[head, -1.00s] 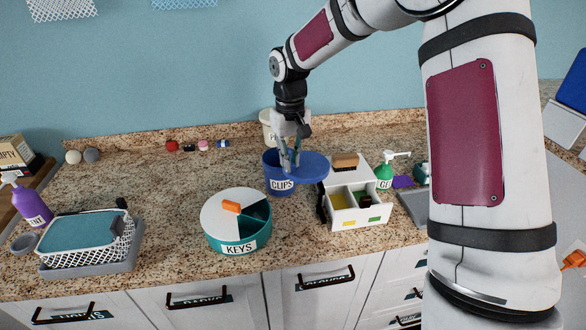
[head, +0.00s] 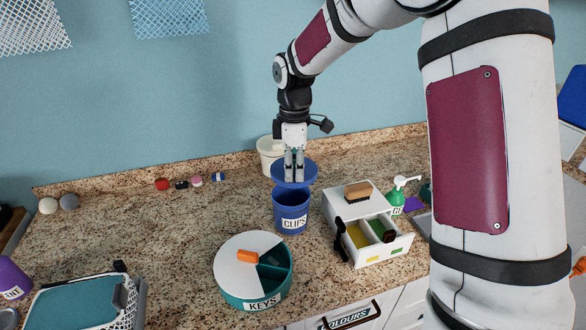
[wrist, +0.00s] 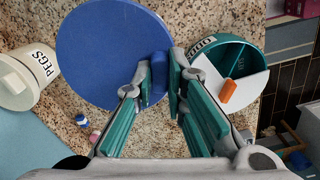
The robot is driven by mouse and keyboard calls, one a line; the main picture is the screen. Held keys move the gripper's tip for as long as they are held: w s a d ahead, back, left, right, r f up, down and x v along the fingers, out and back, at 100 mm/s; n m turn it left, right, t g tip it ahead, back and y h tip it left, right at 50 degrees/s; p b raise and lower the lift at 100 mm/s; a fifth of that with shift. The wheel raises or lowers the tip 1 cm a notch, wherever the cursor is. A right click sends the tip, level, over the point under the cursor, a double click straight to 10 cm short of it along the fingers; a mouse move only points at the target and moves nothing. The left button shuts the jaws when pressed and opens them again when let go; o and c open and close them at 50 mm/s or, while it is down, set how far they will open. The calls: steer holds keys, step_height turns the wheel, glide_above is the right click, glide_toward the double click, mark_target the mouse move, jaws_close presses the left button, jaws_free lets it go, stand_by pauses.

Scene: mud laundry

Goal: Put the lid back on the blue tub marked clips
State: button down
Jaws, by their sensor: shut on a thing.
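The blue tub marked CLIPS (head: 291,219) stands upright on the counter in the head view, and its dark open top shows. My gripper (head: 294,176) is shut on the round blue lid (head: 309,172) and holds it over the tub. The lid looks apart from the rim and roughly level; its exact height and alignment are hard to tell. In the wrist view my gripper (wrist: 160,72) pinches a blue raised grip near the edge of the lid (wrist: 105,52). The lid hides the tub there.
A cream tub (head: 268,160), marked PEGS in the wrist view, stands behind. The round KEYS container (head: 238,285) is in front left. A white organiser with an open drawer (head: 375,250) stands close on the right. The counter to the left is largely clear.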

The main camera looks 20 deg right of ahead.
mark_target(295, 183)
steer(key=n, duration=0.1)
steer(key=s+n, duration=0.1)
steer(key=shift+r+n, duration=0.4)
steer(key=shift+f+b, duration=0.55)
steer(key=shift+f, duration=2.6)
steer(key=shift+f, duration=0.2)
stand_by(0.5)
steer(key=c, duration=1.1)
jaws_free()
steer(key=shift+o, duration=0.2)
steer(key=shift+r+p, duration=1.1)
steer(key=shift+r, duration=2.45)
